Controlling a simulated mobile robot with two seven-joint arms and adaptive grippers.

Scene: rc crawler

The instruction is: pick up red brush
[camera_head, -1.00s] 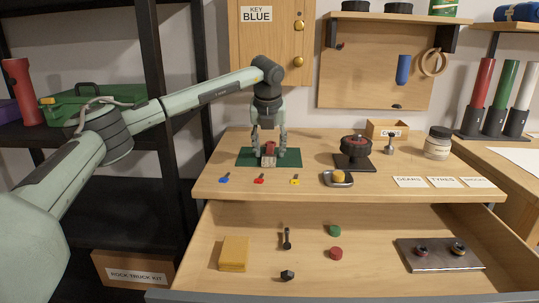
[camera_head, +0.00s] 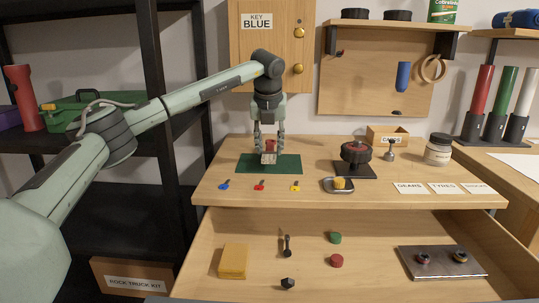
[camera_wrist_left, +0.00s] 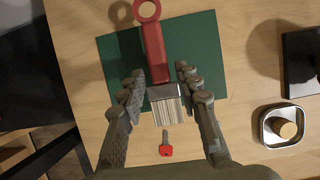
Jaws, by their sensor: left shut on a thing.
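The red brush has a red handle with a ring end, a metal collar and pale bristles. It shows in the head view (camera_head: 269,158) and large in the left wrist view (camera_wrist_left: 154,50). My left gripper (camera_head: 269,149) points down over the dark green mat (camera_head: 245,166) on the bench. It is shut on the brush, with its fingers on either side near the metal collar in the left wrist view (camera_wrist_left: 161,80). The brush appears slightly above the mat. My right gripper is not in view.
Blue (camera_head: 224,185), red (camera_head: 259,185) and yellow (camera_head: 295,186) keys lie in front of the mat. A small metal tray (camera_head: 338,190) and a wheel on a black stand (camera_head: 356,155) are to the right. An open drawer (camera_head: 310,270) with small parts lies below.

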